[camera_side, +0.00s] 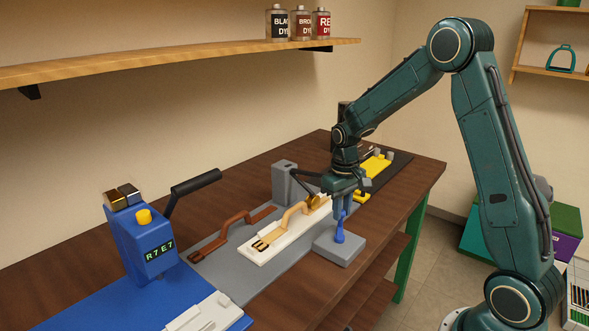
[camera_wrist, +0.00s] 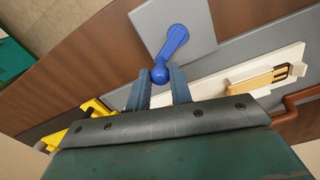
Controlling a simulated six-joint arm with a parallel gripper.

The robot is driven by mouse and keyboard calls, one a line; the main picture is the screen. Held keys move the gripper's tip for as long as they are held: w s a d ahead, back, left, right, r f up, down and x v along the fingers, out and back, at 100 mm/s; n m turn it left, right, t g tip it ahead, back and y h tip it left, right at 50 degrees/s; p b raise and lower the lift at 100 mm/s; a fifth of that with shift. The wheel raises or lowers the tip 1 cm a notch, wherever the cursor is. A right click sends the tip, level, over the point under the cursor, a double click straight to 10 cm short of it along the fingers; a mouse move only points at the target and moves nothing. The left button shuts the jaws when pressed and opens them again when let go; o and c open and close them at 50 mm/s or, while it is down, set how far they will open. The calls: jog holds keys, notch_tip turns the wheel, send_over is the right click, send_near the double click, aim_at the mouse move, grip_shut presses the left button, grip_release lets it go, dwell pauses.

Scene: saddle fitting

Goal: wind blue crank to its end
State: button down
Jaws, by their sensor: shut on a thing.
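The blue crank (camera_side: 340,236) is mounted on a grey square block (camera_side: 340,253) at the bench's front edge. In the wrist view the crank's arm (camera_wrist: 171,48) runs from its round hub down to a ball-like knob (camera_wrist: 160,75). My gripper (camera_side: 346,203) reaches down over the crank from above. In the wrist view my gripper (camera_wrist: 161,77) has its two fingers on either side of the knob, shut on it. The fingers partly hide the crank's knob end in the side view.
A white fixture (camera_side: 262,243) holding a tan strap with a buckle lies beside the block, with a brown strap (camera_side: 235,232) beyond. A blue machine (camera_side: 143,240) with a black lever reads "R7E7". A grey post (camera_side: 284,180) and yellow parts (camera_side: 375,165) stand further along.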

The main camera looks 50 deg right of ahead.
jog(key=shift+w+a+n, duration=0.15)
jog(key=shift+w+n, duration=0.1)
jog(key=shift+n, duration=0.5)
jog(key=shift+w+a+n, duration=0.15)
jog(key=shift+w+n, duration=0.1)
jog(key=shift+n, duration=0.5)
jog(key=c, duration=1.3)
grip_release()
jog(key=shift+o, duration=0.2)
jog(key=shift+r, duration=0.1)
notch_tip(320, 180, up, 14)
jog(key=shift+a, duration=0.15)
